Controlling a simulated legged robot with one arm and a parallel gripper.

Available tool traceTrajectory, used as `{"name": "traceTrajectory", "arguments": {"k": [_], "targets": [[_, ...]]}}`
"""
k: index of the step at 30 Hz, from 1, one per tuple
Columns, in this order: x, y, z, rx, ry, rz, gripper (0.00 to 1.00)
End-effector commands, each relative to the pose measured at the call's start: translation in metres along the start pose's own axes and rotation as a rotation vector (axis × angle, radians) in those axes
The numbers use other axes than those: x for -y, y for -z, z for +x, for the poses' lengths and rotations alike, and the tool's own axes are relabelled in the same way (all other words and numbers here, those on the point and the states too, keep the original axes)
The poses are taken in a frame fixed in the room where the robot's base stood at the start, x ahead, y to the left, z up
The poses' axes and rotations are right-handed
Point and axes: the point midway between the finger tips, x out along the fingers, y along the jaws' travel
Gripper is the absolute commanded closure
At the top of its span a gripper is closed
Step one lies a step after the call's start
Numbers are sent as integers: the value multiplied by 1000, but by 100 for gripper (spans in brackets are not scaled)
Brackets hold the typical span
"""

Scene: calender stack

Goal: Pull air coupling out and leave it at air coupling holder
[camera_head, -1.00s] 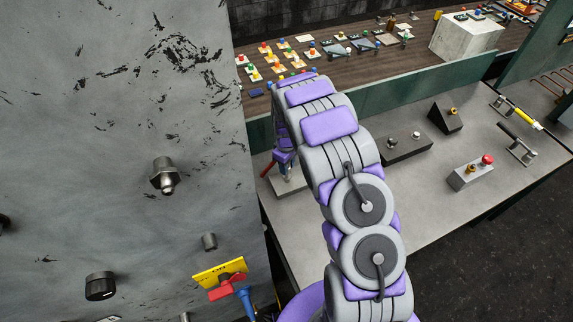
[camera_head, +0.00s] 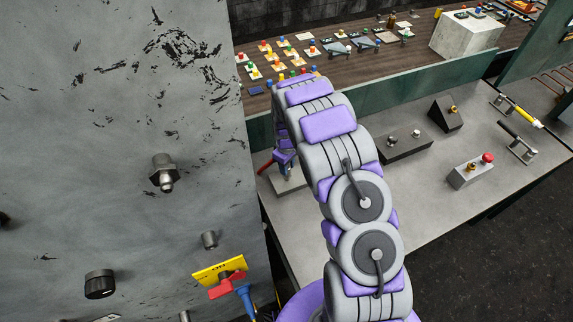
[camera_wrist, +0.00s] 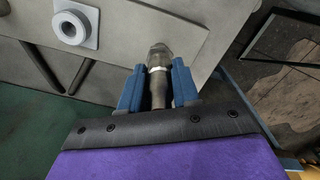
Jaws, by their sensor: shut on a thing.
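My gripper (camera_wrist: 157,88) has blue fingers, closed on both sides of the air coupling (camera_wrist: 158,90), a dark metal cylinder with a light ring. The coupling's far end meets a rounded metal piece (camera_wrist: 160,54) at the grey plate (camera_wrist: 125,30). I cannot tell whether the two are joined. In the body camera view my gripper (camera_head: 283,158) is low at the table's left end, mostly behind my arm, above a pale grey block (camera_head: 288,181). I cannot tell for certain which part is the air coupling holder.
A white square fitting with a round hole (camera_wrist: 73,28) is left of the coupling. A scarred grey panel (camera_head: 120,120) with a metal fitting (camera_head: 164,175) stands at left. Several devices, including a dark box (camera_head: 405,147), occupy the grey table (camera_head: 420,190). Its front middle is clear.

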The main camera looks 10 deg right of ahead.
Motion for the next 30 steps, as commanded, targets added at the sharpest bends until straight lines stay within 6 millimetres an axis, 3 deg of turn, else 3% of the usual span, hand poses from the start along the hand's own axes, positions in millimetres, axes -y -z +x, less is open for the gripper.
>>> {"name": "traceTrajectory", "arguments": {"k": [20, 21, 30], "targets": [[0, 0, 11, -1, -1, 0, 100], [0, 0, 11, 0, -1, 0, 67], [0, 0, 11, 0, -1, 0, 39]]}}
